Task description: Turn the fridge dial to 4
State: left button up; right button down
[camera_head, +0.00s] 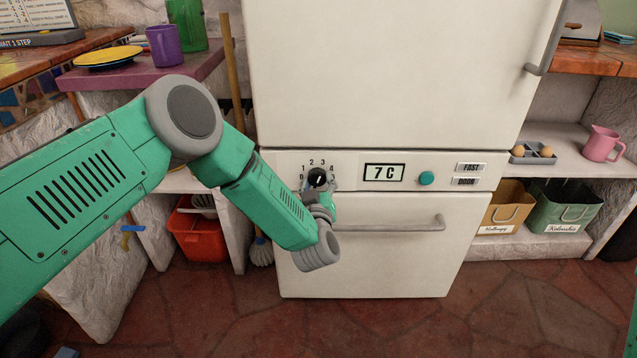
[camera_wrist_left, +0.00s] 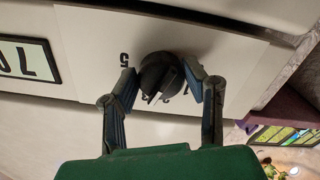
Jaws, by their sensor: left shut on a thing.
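The fridge dial (camera_head: 317,177) is a small black knob on the white fridge's control panel, with the numbers 0 to 4 readable around it. In the left wrist view the dial (camera_wrist_left: 158,72) shows a white pointer line and a 5 is printed beside it; the number it points to is not clear. My left gripper (camera_head: 319,186) is at the dial, its fingers on either side of it. In the left wrist view the fingers of this gripper (camera_wrist_left: 170,80) flank the knob, closed on it. My right gripper is not in view.
The panel display (camera_head: 384,172) reads 7 C, beside a teal button (camera_head: 427,178) and two labelled plates. The lower door handle (camera_head: 390,226) sticks out below the panel. A purple-topped counter (camera_head: 185,62) and a red bucket (camera_head: 205,235) stand at left.

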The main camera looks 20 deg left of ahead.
pick_arm(q)
jog(key=shift+w+a+r+m+p, duration=0.15)
jog(key=shift+w+r+m+p, duration=0.05)
jog(key=shift+r+m+p, duration=0.3)
jog(key=shift+m+p, duration=0.55)
jog(key=shift+m, duration=0.35)
jog(key=shift+m+p, duration=0.7)
jog(key=shift+m, duration=1.3)
jog(key=o, duration=1.1)
jog(key=shift+f, duration=0.2)
jog(key=shift+o, duration=0.2)
jog(key=shift+s+f, duration=0.1)
